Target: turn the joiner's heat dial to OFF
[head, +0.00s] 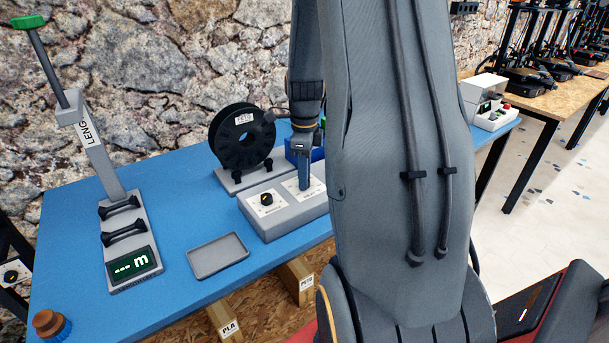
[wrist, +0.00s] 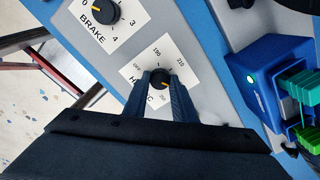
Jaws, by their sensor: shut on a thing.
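The heat dial (wrist: 160,80) is a small black knob with an orange mark on a white label plate in the wrist view. Part of its scale reads OFF, 190 and 210; my fingers cover some of the lettering. The orange mark points toward the lower right of the picture, away from OFF. My gripper (wrist: 161,88) is shut on the dial, one finger on each side. In the head view my gripper (head: 304,187) reaches down onto the right part of the grey control box (head: 285,229) and hides the dial.
The brake dial (wrist: 100,10) sits beside it on the same box. A blue device (wrist: 249,83) with a green lamp stands close by. A black spool (head: 232,150) is behind the box, and a grey tray (head: 218,255) and a length gauge (head: 132,245) are left.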

